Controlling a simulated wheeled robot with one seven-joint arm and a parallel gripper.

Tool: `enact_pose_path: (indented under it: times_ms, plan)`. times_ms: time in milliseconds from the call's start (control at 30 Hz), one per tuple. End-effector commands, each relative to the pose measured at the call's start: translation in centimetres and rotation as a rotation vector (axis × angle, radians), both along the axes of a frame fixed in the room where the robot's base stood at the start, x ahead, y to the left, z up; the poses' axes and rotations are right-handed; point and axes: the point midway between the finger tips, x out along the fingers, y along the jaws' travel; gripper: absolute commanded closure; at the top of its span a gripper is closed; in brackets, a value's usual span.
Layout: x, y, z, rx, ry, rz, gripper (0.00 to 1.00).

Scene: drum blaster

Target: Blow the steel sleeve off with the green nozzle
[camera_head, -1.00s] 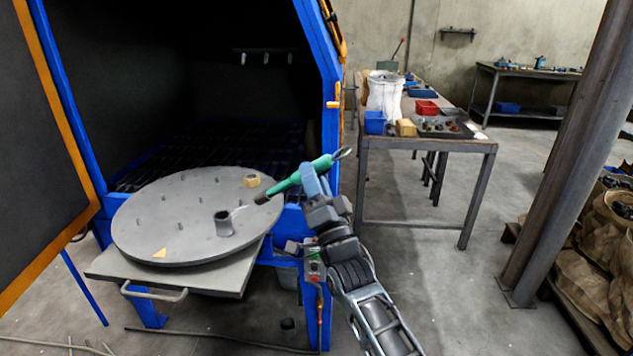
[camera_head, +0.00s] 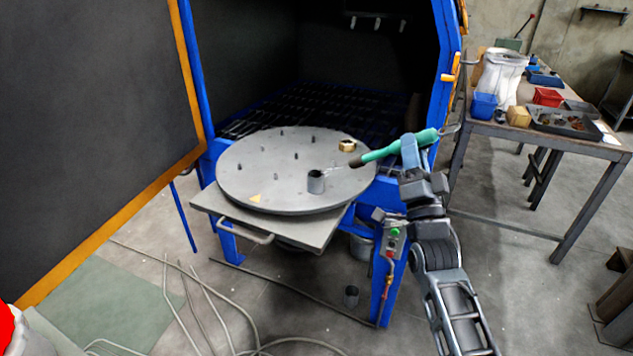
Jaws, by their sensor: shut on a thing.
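The steel sleeve (camera_head: 316,182) is a short grey cylinder standing upright on the round grey turntable (camera_head: 255,178), near its front right. My gripper (camera_head: 410,150) is shut on the green nozzle (camera_head: 422,139), right of the turntable. The nozzle lies nearly level, its dark end pointing left and slightly down, toward the turntable's right side. A faint pale streak runs from near that end toward the top of the sleeve. A brass-coloured ring (camera_head: 347,146) stands on the turntable behind the nozzle's dark end.
Several short pegs stand on the turntable. The blue-framed cabinet (camera_head: 445,90) opens behind it, and its dark door (camera_head: 90,130) stands open at left. A control box (camera_head: 394,240) is below my gripper. Hoses (camera_head: 205,310) lie on the floor. A workbench (camera_head: 590,140) stands at right.

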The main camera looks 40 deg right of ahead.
Motion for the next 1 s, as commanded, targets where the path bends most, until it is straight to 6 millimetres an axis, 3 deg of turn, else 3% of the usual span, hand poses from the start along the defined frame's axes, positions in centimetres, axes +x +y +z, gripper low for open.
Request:
enact_pose_path:
  times_ms: [167, 733, 1000]
  plan:
    - [0.0, 0.0, 0.7, -0.001, -0.001, 0.0, 1.0]
    - [0.0, 0.0, 5.8, -0.002, -0.001, 0.001, 1.0]
    - [0.0, 0.0, 6.1, -0.001, -0.001, 0.0, 1.0]
